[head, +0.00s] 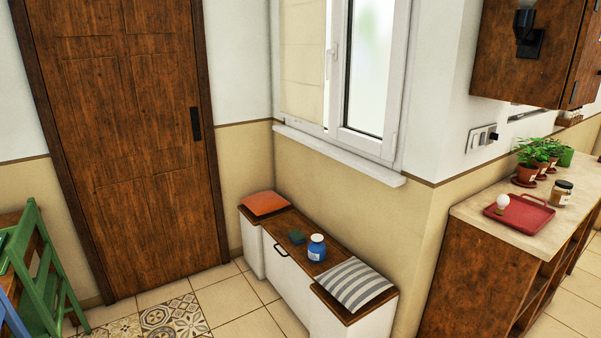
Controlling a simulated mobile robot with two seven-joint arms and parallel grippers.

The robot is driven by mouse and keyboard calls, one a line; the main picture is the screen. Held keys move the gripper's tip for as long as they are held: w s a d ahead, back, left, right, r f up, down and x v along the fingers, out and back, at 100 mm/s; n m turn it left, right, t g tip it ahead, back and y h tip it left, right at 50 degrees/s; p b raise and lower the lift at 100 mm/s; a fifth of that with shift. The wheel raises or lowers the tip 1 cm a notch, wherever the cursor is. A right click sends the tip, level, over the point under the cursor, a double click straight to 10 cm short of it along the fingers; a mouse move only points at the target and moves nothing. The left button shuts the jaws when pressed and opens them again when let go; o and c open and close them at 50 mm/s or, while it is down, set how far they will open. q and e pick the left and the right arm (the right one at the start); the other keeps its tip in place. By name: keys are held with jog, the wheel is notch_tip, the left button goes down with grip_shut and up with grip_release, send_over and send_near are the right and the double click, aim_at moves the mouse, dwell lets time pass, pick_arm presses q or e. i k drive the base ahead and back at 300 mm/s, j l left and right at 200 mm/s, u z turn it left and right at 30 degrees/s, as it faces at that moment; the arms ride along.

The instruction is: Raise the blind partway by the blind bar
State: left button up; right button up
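A pale cream blind (302,58) hangs over the left part of the white-framed window (371,65). Its upper end lies outside the picture. A separate blind bar cannot be made out; the blind's lower end is near the white sill (338,154). The right pane is uncovered and shows frosted light. Neither of my grippers is in view.
Below the window stands a low bench (292,260) with an orange cushion (264,203), a striped cushion (353,284) and a blue jar (317,248). A counter (480,205) with a red tray (519,214) is at right. Green chairs (45,265) stand left. Tiled floor before the bench is clear.

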aim_at(299, 103)
jog(key=i+j+u, duration=0.1)
jog(key=i+u, duration=0.35)
jog(key=i, duration=0.25)
jog(key=i+l+u, duration=0.15)
jog(key=i+u, duration=0.35)
jog(key=i, duration=0.2)
